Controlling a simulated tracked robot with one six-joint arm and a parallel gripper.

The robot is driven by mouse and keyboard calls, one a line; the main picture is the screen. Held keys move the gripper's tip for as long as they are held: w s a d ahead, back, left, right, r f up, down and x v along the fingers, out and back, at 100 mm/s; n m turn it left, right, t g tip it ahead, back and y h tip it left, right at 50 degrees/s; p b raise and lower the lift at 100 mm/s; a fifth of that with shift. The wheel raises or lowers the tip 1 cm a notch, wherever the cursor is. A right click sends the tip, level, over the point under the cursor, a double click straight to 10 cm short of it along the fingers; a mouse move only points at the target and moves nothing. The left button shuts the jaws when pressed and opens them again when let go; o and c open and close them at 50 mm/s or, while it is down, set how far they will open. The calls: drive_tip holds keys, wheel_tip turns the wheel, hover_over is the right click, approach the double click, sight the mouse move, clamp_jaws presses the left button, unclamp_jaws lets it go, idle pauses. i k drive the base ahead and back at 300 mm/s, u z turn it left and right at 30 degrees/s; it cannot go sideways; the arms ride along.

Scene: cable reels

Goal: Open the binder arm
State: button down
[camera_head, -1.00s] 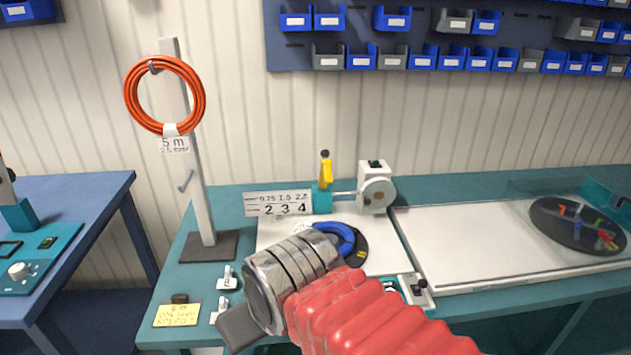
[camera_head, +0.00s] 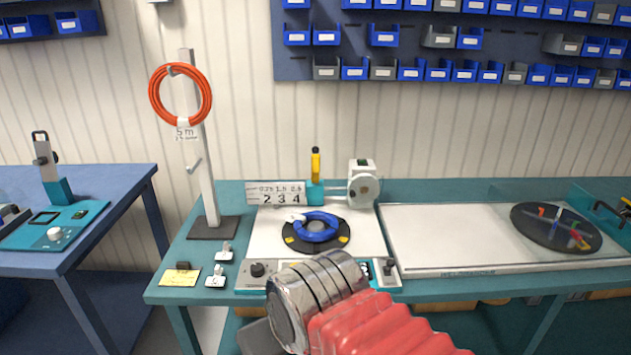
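A device on the blue left table has an upright grey arm (camera_head: 46,165) with a black handle on a teal base (camera_head: 57,191). I take it for the binder, but no label confirms this. A second upright lever, yellow with a black knob (camera_head: 315,163), stands behind the reel plate on the middle bench. My gripper (camera_head: 260,338) is at the bottom centre, in front of the bench and well apart from both. Only a dark grey part shows beyond my silver wrist; its fingers are mostly hidden, so I cannot tell whether it is open.
A blue cable coil (camera_head: 317,227) lies on a round black plate. An orange coil (camera_head: 181,95) hangs on a post. Small clamps and a yellow note (camera_head: 180,278) lie at the bench's front left. A gap separates the blue table (camera_head: 110,178) from the bench.

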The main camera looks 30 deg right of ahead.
sight(314, 156)
drive_tip(key=k, duration=0.65)
drive_tip(key=u, duration=0.6)
drive_tip(key=i, duration=1.95)
drive_tip(key=z, duration=0.15)
